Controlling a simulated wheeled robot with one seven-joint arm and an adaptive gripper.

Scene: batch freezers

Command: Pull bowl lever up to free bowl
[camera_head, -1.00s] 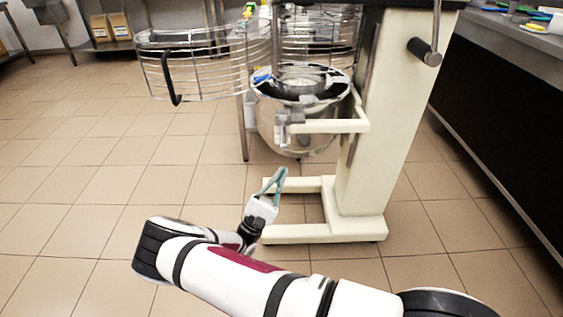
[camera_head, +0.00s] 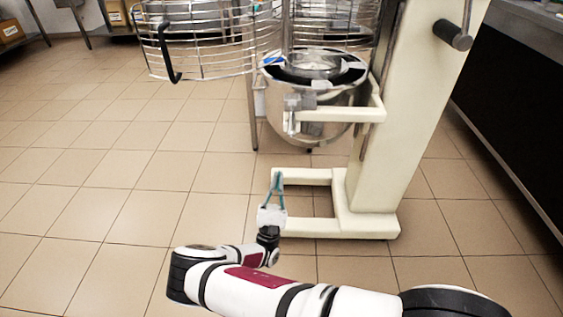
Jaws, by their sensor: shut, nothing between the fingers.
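The steel mixing bowl (camera_head: 330,128) sits in the mixer's cream bowl arm (camera_head: 345,114), under the wire guard. A small grey clamp or lever piece (camera_head: 298,103) shows at the left end of that arm, at the bowl's front left. It is too small to tell which part is the bowl lever. A larger lever handle (camera_head: 455,36) sticks out from the column's upper right side. My gripper (camera_head: 277,176) points up, below and a little left of the bowl in the picture. Its teal fingers meet at the tips, and it is shut and empty, apart from the bowl.
The cream mixer column (camera_head: 400,120) and its forked base (camera_head: 340,228) stand close to my gripper. The wire guard (camera_head: 205,45) swings out at the upper left with a black handle. A dark counter (camera_head: 515,110) is at right. Tiled floor is free at left.

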